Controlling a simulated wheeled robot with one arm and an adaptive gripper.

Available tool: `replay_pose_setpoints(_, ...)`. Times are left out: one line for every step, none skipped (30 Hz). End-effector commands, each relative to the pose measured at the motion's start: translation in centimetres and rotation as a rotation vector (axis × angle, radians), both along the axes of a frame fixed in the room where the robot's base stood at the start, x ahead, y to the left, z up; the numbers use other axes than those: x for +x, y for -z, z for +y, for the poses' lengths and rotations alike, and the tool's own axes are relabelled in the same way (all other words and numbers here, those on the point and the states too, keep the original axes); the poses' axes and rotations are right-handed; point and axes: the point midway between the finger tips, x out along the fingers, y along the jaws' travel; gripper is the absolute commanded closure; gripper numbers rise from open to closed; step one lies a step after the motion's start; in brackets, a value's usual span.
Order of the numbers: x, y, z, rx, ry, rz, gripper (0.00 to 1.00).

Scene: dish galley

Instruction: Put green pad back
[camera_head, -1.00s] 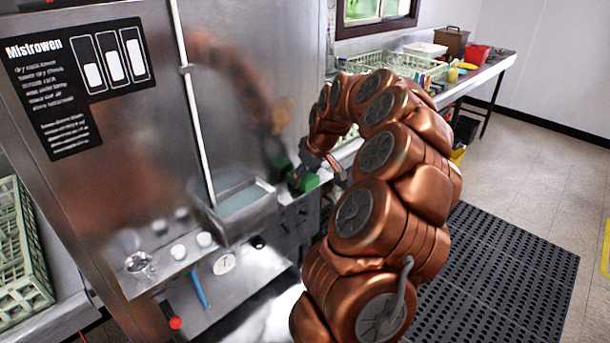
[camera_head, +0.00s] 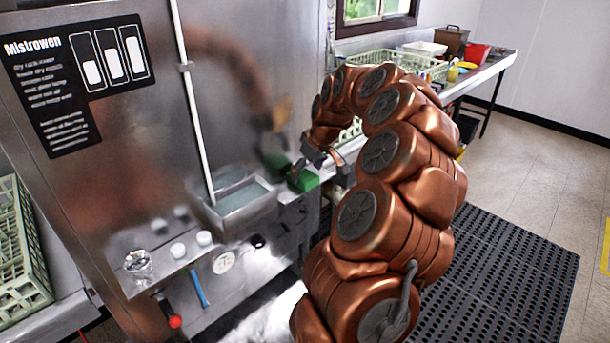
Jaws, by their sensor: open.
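The green pad (camera_head: 307,181) is a small green block at the top right edge of the steel machine's front ledge, just right of the shallow tray (camera_head: 243,199). My gripper (camera_head: 302,170) is right at the pad, over its upper left part. It is open, with a dark finger in front of the green surface. Whether the fingers touch the pad is too small to tell. My copper arm reaches in from the lower right and hides part of the area behind.
The steel machine (camera_head: 130,200) fills the left, with white knobs (camera_head: 178,250), a gauge (camera_head: 223,263), a blue handle (camera_head: 200,288) and a red-tipped lever (camera_head: 174,321). A green rack (camera_head: 20,250) stands far left. A counter with racks (camera_head: 400,62) runs behind. Black matting (camera_head: 500,265) covers the floor.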

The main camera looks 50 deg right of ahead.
Motion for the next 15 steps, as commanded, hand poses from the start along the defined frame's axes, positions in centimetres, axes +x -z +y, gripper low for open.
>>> replay_pose_setpoints(-0.3,-0.8,0.0,-0.003,0.0,-0.005,0.16)
replay_pose_setpoints(-0.5,-1.3,0.0,-0.003,0.0,-0.006,0.16)
replay_pose_setpoints(-0.8,-2.0,-0.1,-0.004,0.002,-0.006,0.16)
replay_pose_setpoints(-1.1,-2.6,0.0,-0.003,0.001,-0.004,0.16)
replay_pose_setpoints(-1.3,-3.1,-0.1,-0.003,0.001,-0.004,0.16)
replay_pose_setpoints(-1.6,-3.9,-0.1,-0.004,0.003,-0.006,0.16)
replay_pose_setpoints(-1.8,-4.5,-0.1,-0.005,0.003,-0.006,0.16)
replay_pose_setpoints(-2.0,-5.0,-0.1,-0.005,0.002,-0.005,0.16)
replay_pose_setpoints(-2.3,-5.7,0.0,-0.003,0.001,-0.003,0.16)
replay_pose_setpoints(-2.5,-6.2,0.0,-0.003,0.0,-0.003,0.16)
replay_pose_setpoints(-2.7,-6.6,0.0,-0.004,0.001,-0.005,0.16)
replay_pose_setpoints(-2.9,-7.2,0.0,-0.004,0.002,-0.005,0.16)
replay_pose_setpoints(-3.1,-7.6,0.0,-0.004,0.002,-0.004,0.16)
replay_pose_setpoints(-3.2,-7.9,0.0,-0.004,0.002,-0.004,0.16)
replay_pose_setpoints(-3.4,-8.4,0.0,-0.004,0.002,-0.004,0.16)
